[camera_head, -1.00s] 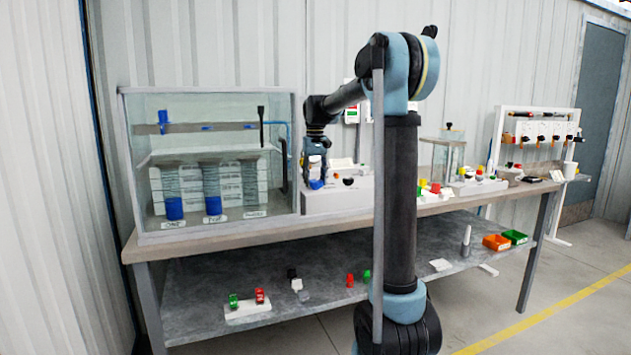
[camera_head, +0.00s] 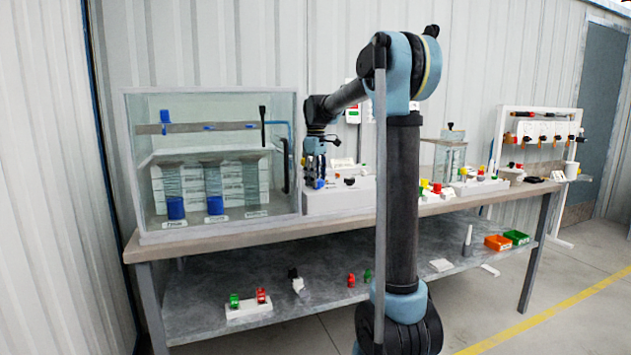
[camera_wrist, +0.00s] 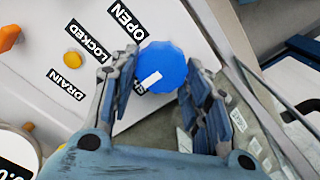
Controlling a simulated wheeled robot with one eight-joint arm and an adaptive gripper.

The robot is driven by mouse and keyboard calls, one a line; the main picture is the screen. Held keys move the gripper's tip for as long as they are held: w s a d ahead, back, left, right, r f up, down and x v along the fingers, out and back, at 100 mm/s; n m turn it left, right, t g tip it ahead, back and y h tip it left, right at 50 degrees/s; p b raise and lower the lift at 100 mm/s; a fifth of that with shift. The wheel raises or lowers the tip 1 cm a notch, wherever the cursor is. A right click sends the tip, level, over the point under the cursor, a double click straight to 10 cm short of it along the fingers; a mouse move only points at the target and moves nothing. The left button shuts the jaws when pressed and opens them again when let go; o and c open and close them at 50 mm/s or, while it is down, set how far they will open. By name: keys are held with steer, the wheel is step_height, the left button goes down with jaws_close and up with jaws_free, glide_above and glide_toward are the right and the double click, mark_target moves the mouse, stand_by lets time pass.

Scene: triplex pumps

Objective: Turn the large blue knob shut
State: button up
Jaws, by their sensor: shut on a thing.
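The large blue knob (camera_wrist: 165,60) has many flat sides and a white mark on its face. It sits on a white panel (camera_wrist: 190,25) with black labels OPEN, LOCKED and DRAIN. The white mark points to the lower left, toward another label mostly hidden by the knob and a finger. My gripper (camera_wrist: 161,72) is shut on the knob, one finger on each side. In the head view my gripper (camera_head: 315,170) reaches down to the blue knob (camera_head: 319,184) at the left end of the white unit (camera_head: 340,203).
A glass tank (camera_head: 215,100) stands just left of my gripper, and its edge runs close by in the wrist view. A yellow button (camera_wrist: 73,59) and an orange part (camera_wrist: 8,38) are on the panel. A black knob (camera_head: 349,181) is right of the blue one.

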steer(key=shift+w, duration=0.1)
stand_by(0.3)
steer(key=shift+d, duration=0.1)
steer(key=o, duration=1.1)
steer(key=shift+c, duration=0.2)
steer(key=shift+r, duration=0.15)
step_height(320, 180, up, 12)
steer(key=shift+f, duration=0.2)
